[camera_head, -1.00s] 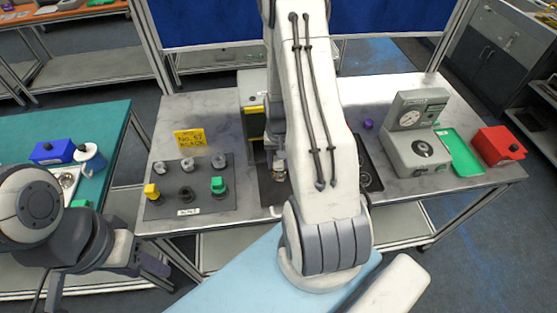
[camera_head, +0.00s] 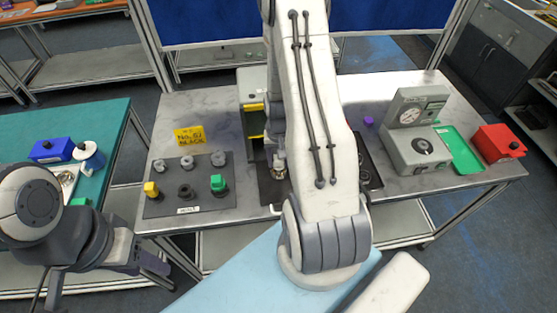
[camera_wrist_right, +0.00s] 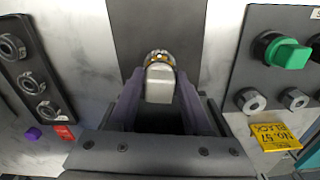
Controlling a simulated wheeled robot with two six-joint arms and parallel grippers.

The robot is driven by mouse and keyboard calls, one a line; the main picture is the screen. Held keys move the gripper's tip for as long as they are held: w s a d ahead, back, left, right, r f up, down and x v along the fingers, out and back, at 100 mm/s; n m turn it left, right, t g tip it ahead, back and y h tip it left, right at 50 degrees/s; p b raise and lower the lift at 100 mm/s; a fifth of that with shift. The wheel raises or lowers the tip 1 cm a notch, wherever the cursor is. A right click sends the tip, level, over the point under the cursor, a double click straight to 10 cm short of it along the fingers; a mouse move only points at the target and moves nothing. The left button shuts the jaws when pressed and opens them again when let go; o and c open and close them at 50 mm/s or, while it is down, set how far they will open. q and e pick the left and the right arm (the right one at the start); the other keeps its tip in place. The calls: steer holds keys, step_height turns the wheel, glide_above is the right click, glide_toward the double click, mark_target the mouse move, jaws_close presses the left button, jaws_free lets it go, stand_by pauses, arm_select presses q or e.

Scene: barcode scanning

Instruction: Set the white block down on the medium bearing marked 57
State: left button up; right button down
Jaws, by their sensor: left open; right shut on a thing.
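My right gripper (camera_wrist_right: 160,100) is shut on the white block (camera_wrist_right: 160,84), which sits between its fingers in the right wrist view. A round ring with a brass-coloured edge (camera_wrist_right: 158,56) shows just beyond the block's far end; I cannot tell whether they touch. No 57 mark is legible on that ring. In the head view my right arm hides most of the block and gripper, which are over a dark plate near the table's middle. My left gripper (camera_head: 152,264) is open and empty at the lower left, off the table's front edge.
A dark board (camera_head: 217,201) holds yellow, black and green knobs and grey rings. A yellow No. 57 Black sign (camera_head: 190,136) stands behind it. A grey dial device (camera_head: 415,150), green tray (camera_head: 459,154) and red box (camera_head: 498,144) stand at the right.

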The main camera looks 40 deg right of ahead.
steer(key=shift+f+b, duration=0.9)
steer(key=shift+f, duration=0.25)
stand_by(0.8)
jaws_free()
step_height(320, 180, up, 8)
steer(key=p, duration=0.6)
steer(key=shift+f, duration=0.15)
stand_by(0.5)
